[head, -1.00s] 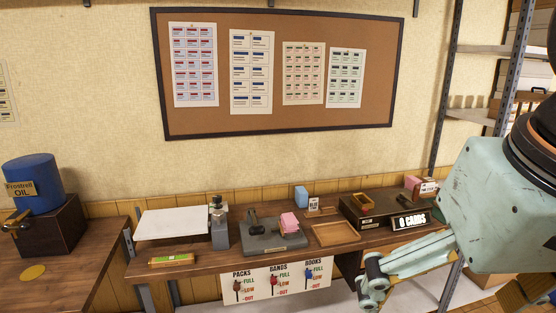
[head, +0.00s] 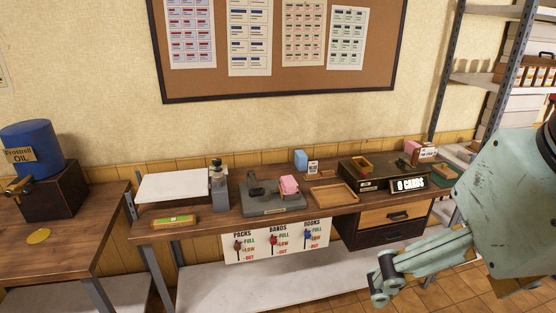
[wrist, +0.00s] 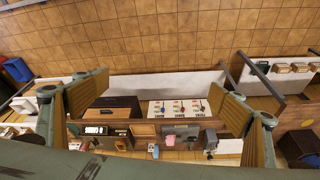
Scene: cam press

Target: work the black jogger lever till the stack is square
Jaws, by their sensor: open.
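The jogger (head: 275,207) is a grey base on the bench, left of the bench's middle in the head view. Its black lever (head: 254,186) stands at its left side. A pink card stack (head: 289,185) sits tilted on its right side; I cannot tell how square its edges are. In the wrist view the jogger shows upside down, with the pink stack (wrist: 170,141) beyond my gripper. My gripper (wrist: 158,108) is open and empty, its two fingers wide apart. In the head view it hangs at the lower right, in front of the bench and apart from the jogger.
A wooden tray (head: 335,193) and a dark box with a "0 CARDS" display (head: 411,184) stand right of the jogger. A grey press-like device (head: 219,186) stands left of it. A blue block (head: 301,160) is behind. Open floor lies before the bench.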

